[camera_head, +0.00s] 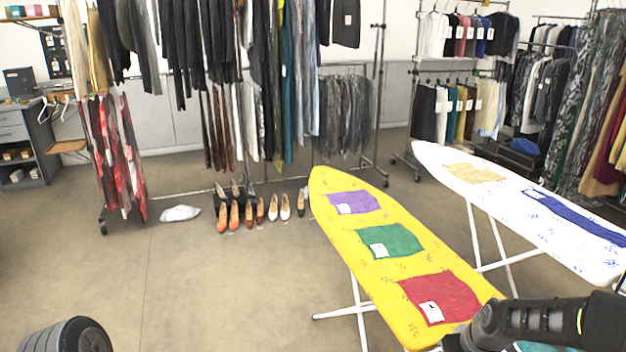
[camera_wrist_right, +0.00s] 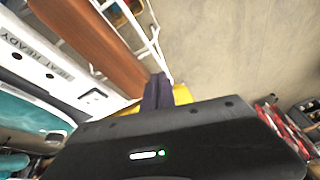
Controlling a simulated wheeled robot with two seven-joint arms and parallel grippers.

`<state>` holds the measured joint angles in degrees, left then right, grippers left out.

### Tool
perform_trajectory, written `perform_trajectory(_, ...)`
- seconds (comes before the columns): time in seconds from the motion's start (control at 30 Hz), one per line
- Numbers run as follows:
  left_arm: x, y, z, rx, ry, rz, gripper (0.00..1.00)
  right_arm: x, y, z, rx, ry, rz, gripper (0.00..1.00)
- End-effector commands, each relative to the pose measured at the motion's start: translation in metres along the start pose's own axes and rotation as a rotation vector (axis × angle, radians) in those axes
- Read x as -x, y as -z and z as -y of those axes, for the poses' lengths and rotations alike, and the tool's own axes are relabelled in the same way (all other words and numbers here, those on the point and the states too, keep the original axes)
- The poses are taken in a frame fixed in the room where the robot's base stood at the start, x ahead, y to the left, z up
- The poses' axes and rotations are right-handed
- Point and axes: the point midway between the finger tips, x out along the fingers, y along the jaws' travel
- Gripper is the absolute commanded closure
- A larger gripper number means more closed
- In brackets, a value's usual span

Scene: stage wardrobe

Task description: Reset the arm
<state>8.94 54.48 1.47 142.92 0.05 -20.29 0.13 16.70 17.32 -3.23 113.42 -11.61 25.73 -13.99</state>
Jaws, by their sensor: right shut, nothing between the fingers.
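My right arm (camera_head: 540,322) reaches in from the lower right in the head view, over the near end of the yellow ironing board (camera_head: 338,206). In the right wrist view my right gripper (camera_wrist_right: 158,90) shows as two dark fingers close together, shut and empty. A bit of yellow shows just behind the fingers. In the head view the right fingertips are not clearly visible. My left gripper is not in view.
The yellow board bears folded purple (camera_head: 354,202), green (camera_head: 390,240) and red (camera_head: 440,297) cloths. A white ironing board (camera_head: 560,240) with a blue cloth (camera_head: 580,216) stands to its right. Shoes (camera_head: 234,214) line the floor below the clothes racks. The floor at left centre is mostly clear.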

Motion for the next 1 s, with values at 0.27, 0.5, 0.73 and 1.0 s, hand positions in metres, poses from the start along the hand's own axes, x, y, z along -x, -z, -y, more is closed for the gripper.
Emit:
perform_trajectory(0.27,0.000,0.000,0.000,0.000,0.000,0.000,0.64,-0.113,-0.096,0.123,-0.201,0.138,-0.010,1.00)
perform_trajectory(0.5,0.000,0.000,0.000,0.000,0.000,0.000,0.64,-0.144,-0.242,0.212,-0.267,0.207,0.168,1.00)
perform_trajectory(0.73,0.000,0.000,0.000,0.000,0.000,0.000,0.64,-0.142,-0.309,0.243,-0.226,0.240,0.310,1.00)
perform_trajectory(1.0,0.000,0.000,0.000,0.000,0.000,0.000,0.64,-0.142,-0.312,0.245,-0.217,0.243,0.316,1.00)
